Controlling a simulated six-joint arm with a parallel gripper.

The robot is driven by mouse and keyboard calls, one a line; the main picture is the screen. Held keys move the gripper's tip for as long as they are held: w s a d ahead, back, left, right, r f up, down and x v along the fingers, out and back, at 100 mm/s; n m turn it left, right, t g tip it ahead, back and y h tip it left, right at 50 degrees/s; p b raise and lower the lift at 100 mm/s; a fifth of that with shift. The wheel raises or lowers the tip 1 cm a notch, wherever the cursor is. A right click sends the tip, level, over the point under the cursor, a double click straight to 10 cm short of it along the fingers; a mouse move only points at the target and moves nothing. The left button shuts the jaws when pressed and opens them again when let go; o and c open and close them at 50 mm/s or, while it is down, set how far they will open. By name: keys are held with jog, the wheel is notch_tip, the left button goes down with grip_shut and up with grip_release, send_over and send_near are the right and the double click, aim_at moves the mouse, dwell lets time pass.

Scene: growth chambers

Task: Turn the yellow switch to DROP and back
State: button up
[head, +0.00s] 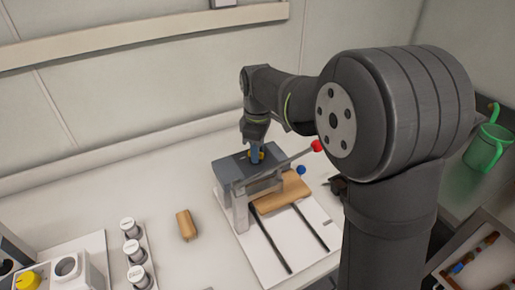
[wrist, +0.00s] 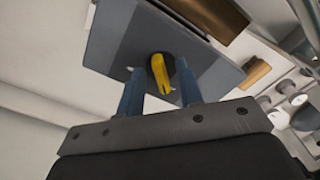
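The yellow switch (wrist: 161,73) is a knob with a dark surround on a dark grey top plate (wrist: 110,42). In the head view only a bit of its yellow (head: 261,156) shows beside my fingers. My gripper (head: 256,157) points down over the plate. In the wrist view its two blue fingers (wrist: 160,80) stand on either side of the knob, with a narrow gap on each side, so it looks open. No DROP mark can be read, and the plate under the fingers is partly hidden.
A lever with a red ball (head: 317,146) reaches right of the grey stand (head: 239,212). A wooden block (head: 186,225) lies to the left. White-capped jars (head: 131,248) and a device with another yellow knob (head: 26,280) stand at the lower left. A green cup (head: 487,149) is at right.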

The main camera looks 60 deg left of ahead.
notch_tip(320, 180, up, 17)
jog(key=shift+r, duration=0.2)
dwell(0.3)
dwell(0.5)
notch_tip(320, 180, down, 18)
jog(key=shift+r, duration=0.25)
dwell(0.3)
jog(key=m, duration=0.4)
jog(key=shift+s+m, duration=0.1)
jog(key=shift+m, duration=0.2)
jog(key=m, duration=0.4)
jog(key=shift+s+m, duration=0.1)
jog(key=shift+m, duration=0.3)
dwell(1.9)
dwell(0.6)
